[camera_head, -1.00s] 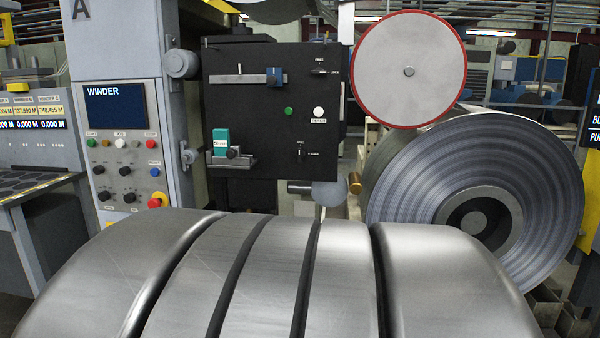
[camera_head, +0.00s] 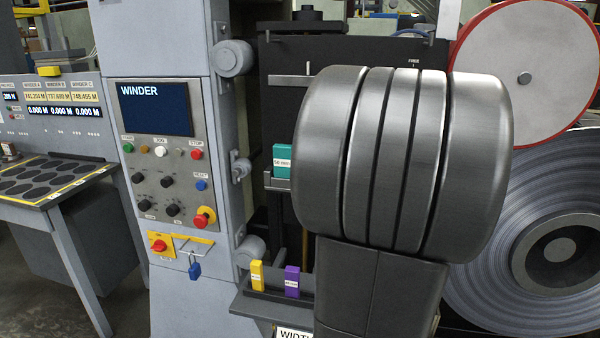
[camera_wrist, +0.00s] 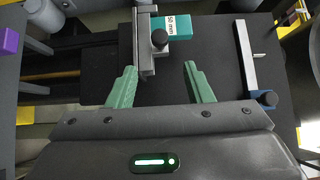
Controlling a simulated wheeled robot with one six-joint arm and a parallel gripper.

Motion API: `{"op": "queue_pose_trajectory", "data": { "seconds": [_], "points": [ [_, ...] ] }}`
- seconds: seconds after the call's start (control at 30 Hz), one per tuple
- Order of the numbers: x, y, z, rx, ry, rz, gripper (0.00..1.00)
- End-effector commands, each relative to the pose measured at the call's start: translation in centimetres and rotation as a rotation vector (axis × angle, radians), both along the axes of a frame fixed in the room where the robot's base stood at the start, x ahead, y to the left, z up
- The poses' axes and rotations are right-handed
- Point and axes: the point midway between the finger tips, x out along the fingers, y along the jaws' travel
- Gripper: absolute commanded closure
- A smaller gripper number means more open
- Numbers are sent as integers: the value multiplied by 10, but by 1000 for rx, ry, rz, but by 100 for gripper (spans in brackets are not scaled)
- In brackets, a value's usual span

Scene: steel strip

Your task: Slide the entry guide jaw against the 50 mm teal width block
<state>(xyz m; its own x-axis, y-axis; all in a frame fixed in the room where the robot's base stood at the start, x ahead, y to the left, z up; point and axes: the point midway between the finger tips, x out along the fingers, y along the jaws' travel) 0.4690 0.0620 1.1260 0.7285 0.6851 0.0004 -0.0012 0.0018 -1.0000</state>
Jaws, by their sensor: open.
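The teal width block (camera_wrist: 174,26), labelled 50 mm, sits on a grey guide (camera_wrist: 146,55) on the black panel in the wrist view. A black knob (camera_wrist: 159,39) on the guide is close by the block; I cannot tell whether the jaw touches it. My gripper (camera_wrist: 160,78) is open and empty, green fingers apart, with the knob beyond the gap. A second grey rail with a blue slider (camera_wrist: 265,98) lies at the right. In the head view the teal block (camera_head: 282,160) shows partly beside my arm, which hides the gripper and the knob.
A shelf (camera_head: 262,302) below holds a yellow block (camera_head: 257,275) and a purple block (camera_head: 292,281). The winder control panel (camera_head: 160,150) stands left. A red-rimmed disc (camera_head: 525,78) and a steel coil (camera_head: 555,250) are at the right.

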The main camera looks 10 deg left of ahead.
Motion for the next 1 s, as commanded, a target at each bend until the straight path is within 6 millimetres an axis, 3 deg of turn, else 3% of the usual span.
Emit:
{"op": "queue_pose_trajectory", "data": {
  "seconds": [0.27,0.8,1.0],
  "points": [
    [21,21,-1,0,0,3,54],
    [86,81,-1,-1,0,-1,54],
    [97,91,-1,-2,-1,-3,54]
  ]
}}
